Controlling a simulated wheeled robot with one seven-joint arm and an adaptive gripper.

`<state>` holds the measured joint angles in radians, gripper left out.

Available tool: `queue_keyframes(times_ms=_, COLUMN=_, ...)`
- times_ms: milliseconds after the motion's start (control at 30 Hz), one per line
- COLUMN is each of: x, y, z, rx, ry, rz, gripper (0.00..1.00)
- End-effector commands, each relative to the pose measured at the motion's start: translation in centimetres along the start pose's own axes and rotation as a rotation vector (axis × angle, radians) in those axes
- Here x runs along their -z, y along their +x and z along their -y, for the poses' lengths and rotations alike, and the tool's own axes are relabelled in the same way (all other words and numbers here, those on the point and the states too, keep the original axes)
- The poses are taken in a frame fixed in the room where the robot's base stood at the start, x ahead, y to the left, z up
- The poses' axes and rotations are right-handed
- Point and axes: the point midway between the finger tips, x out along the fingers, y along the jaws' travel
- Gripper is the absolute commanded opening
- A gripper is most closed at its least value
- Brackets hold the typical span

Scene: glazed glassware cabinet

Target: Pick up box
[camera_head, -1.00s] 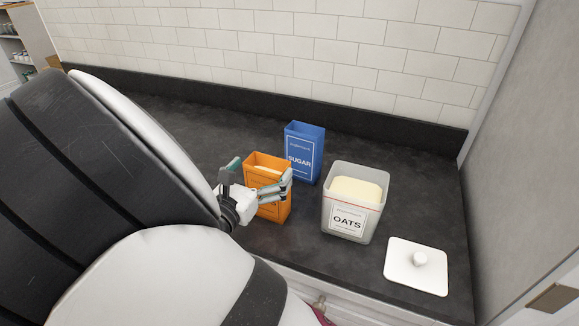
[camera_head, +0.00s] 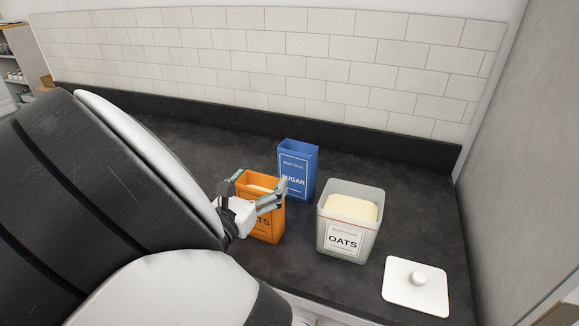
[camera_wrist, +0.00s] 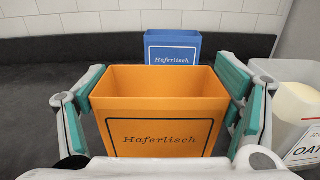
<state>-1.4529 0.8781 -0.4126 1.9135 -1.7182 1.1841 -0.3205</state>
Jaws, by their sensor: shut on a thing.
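In the wrist view the orange box (camera_wrist: 158,130) fills the middle, between the green-padded fingers of my gripper (camera_wrist: 160,112). I see no clear gap under the box.
A blue sugar box (camera_head: 298,170) stands close behind the orange box. A tiled wall (camera_head: 300,50) closes the back. The counter (camera_head: 410,200) is clear at far right.

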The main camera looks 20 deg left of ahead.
Motion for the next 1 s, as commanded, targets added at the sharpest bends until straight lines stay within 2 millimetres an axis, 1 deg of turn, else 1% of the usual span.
queue_keyframes(times_ms=233, x=-0.8, y=0.0, z=0.0, rx=0.000, ry=0.001, rz=0.000, gripper=0.28)
queue_keyframes(times_ms=400, x=-2.0, y=-0.1, z=0.0, rx=0.001, ry=0.002, rz=0.000, gripper=0.28)
queue_keyframes(times_ms=700, x=-3.6, y=-0.1, z=0.0, rx=0.001, ry=0.001, rz=0.000, gripper=0.28)
queue_keyframes(times_ms=933, x=-3.7, y=-1.3, z=0.8, rx=0.000, ry=-0.001, rz=-0.001, gripper=0.28)
queue_keyframes(times_ms=1000, x=-3.8, y=-1.9, z=1.1, rx=0.000, ry=-0.002, rz=-0.001, gripper=0.28)
